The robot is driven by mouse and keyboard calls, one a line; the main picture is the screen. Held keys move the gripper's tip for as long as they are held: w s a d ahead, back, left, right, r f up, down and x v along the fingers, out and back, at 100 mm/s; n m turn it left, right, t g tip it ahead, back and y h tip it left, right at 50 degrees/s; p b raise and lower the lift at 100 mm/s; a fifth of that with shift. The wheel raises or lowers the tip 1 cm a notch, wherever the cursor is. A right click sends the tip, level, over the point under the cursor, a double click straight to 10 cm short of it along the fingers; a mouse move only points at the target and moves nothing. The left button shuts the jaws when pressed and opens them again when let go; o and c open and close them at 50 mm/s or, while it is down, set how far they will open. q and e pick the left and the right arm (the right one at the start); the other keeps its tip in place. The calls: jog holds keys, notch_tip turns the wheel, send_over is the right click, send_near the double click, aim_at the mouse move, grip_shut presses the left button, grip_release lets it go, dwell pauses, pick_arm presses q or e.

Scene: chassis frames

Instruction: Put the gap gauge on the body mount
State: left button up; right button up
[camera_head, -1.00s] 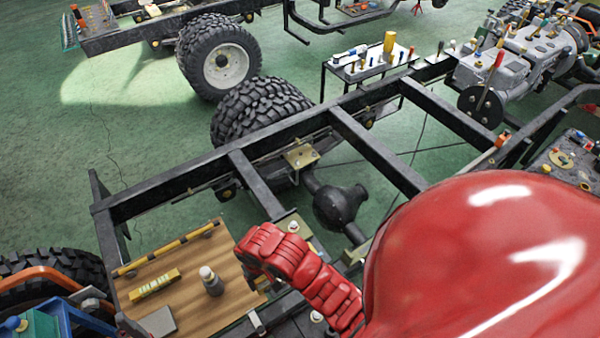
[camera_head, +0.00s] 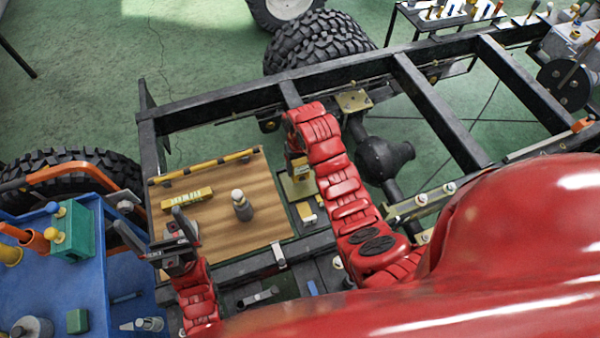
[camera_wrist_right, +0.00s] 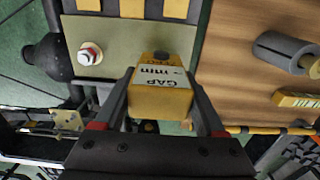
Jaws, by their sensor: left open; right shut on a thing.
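My right gripper (camera_wrist_right: 158,100) is shut on the gap gauge (camera_wrist_right: 160,103), a yellow block with a white "GAP mm" label. The gauge is partly hidden below my red right arm in the head view (camera_head: 301,172). It is over or beside a pale plate (camera_head: 291,188) by the board's right edge; contact cannot be told. That plate has a white-and-red bolt and yellow blocks in the wrist view (camera_wrist_right: 118,36). A second pale plate with bolts (camera_head: 354,101) sits on the frame rail. I cannot tell which is the body mount. My left gripper (camera_head: 148,217) is open and empty at the board's left edge.
A wooden board (camera_head: 215,225) carries a yellow block (camera_head: 187,199), a grey cylinder (camera_head: 242,206) and a striped bar (camera_head: 203,166). A blue cart (camera_head: 85,275) with parts stands left. Black chassis rails (camera_head: 230,104) and a round axle housing (camera_head: 385,158) lie around and beyond.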

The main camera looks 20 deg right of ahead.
aim_at(300, 171)
jog(key=shift+w+f+p, duration=0.15)
jog(key=shift+f+p, duration=0.15)
jog(key=shift+p, duration=0.2)
notch_tip(300, 171, down, 3)
jog(key=shift+r+p, duration=0.2)
jog(key=shift+p, duration=0.5)
jog(key=shift+f, duration=0.2)
jog(key=shift+f, duration=0.1)
